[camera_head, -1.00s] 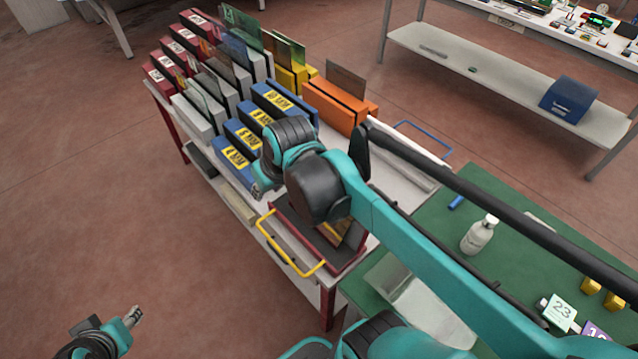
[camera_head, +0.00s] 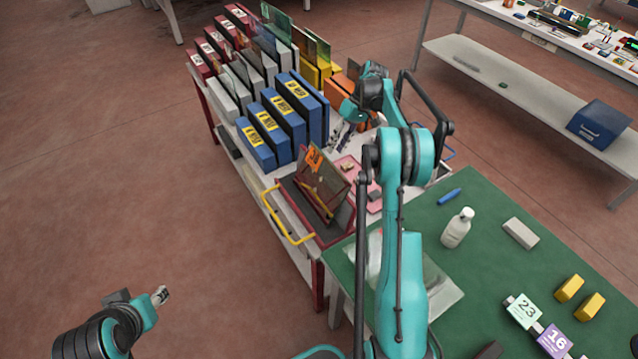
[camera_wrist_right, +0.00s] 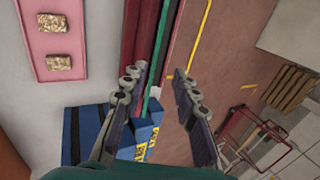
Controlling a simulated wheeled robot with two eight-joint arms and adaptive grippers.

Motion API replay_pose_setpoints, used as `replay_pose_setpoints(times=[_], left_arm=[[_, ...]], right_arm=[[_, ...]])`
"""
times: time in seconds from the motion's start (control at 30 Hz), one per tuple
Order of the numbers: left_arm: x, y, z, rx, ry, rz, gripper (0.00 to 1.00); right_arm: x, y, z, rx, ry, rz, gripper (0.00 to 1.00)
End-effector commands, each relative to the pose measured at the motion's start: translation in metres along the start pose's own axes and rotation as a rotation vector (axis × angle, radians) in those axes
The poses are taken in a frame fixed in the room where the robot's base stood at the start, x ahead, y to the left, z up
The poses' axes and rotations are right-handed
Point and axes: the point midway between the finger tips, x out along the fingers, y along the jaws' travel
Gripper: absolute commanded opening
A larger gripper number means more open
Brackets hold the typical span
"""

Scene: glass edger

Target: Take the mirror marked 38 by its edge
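A tilted mirror panel (camera_head: 327,178) with an orange mark stands in a dark red tray-like holder (camera_head: 342,222) on the white cart; I cannot read the mark surely. My right gripper (camera_head: 340,139) is above the cart, behind the panel and beside the blue blocks, apart from the panel. In the right wrist view the right gripper (camera_wrist_right: 158,85) is open and empty. Beyond its fingers run dark red strips (camera_wrist_right: 130,35) and a thin green edge (camera_wrist_right: 158,55); I cannot tell whether that edge is the mirror's. My left gripper (camera_head: 160,296) is low over the floor at left; its opening is unclear.
Blue blocks (camera_head: 262,148) with yellow labels and racks of glass panes fill the cart's back. A pink tray (camera_head: 374,200) lies right of the panel. A yellow handle (camera_head: 285,222) sticks out in front. The green table (camera_head: 480,270) holds a white bottle (camera_head: 457,228) and number cards.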

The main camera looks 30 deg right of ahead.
Motion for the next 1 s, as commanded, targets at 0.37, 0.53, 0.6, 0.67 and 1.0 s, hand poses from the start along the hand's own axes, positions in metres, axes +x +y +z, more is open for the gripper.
replay_pose_setpoints(times=[0.37, 0.53, 0.6, 0.67, 1.0], left_arm=[[0.008, 0.000, 0.006, 0.000, 0.000, 0.000, 0.40], [0.017, 0.000, 0.012, 0.000, 0.000, 0.000, 0.40], [0.020, 0.000, 0.014, 0.000, 0.000, 0.000, 0.40], [0.021, 0.000, 0.015, 0.000, 0.000, 0.000, 0.40], [0.020, 0.000, 0.015, 0.000, 0.000, 0.000, 0.40]], right_arm=[[0.036, 0.007, 0.001, -0.002, -0.004, -0.010, 0.29], [0.061, 0.011, 0.001, -0.002, -0.004, -0.010, 0.29], [0.072, 0.010, 0.001, -0.003, -0.004, -0.010, 0.29], [0.079, 0.010, 0.001, -0.003, -0.004, -0.010, 0.29], [0.081, 0.009, 0.001, -0.002, -0.003, -0.009, 0.06]])
